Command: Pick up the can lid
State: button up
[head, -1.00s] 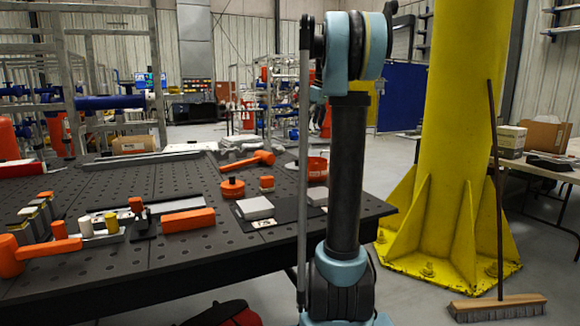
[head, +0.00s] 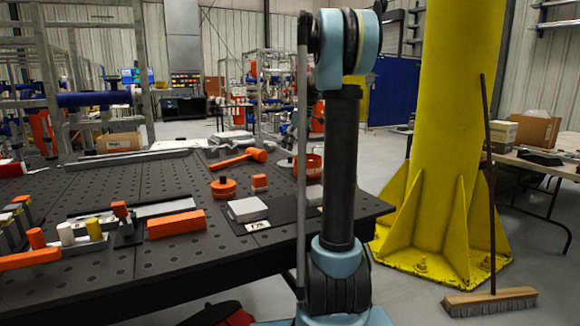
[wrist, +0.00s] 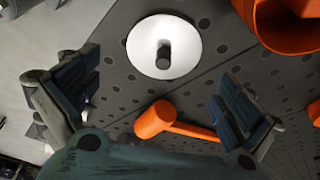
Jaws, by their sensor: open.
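The can lid (wrist: 150,40) shows in the wrist view as a white round disc with a dark knob at its middle. It lies on the dark perforated table top, near the top of that view. My gripper (wrist: 160,98) is open and empty, one dark padded finger at the left and the other at the right. The lid is ahead of the fingers, between their lines and apart from both. In the head view a small pale piece of the lid (head: 286,163) shows beside the orange can (head: 312,168). My arm hides my gripper there.
The orange can (wrist: 282,25) stands close right of the lid in the wrist view. An orange mallet (wrist: 160,122) lies near the fingers. A grey block (head: 248,209) and orange pieces share the table. A yellow column (head: 445,120) stands right of the table.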

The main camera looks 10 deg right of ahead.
aim_at(290, 161)
jog(key=shift+a+x, duration=0.15)
jog(key=shift+x, duration=1.35)
jog(key=shift+a+x, duration=0.15)
jog(key=shift+x, duration=1.35)
jog(key=shift+c, duration=0.6)
jog(key=c, duration=1.1)
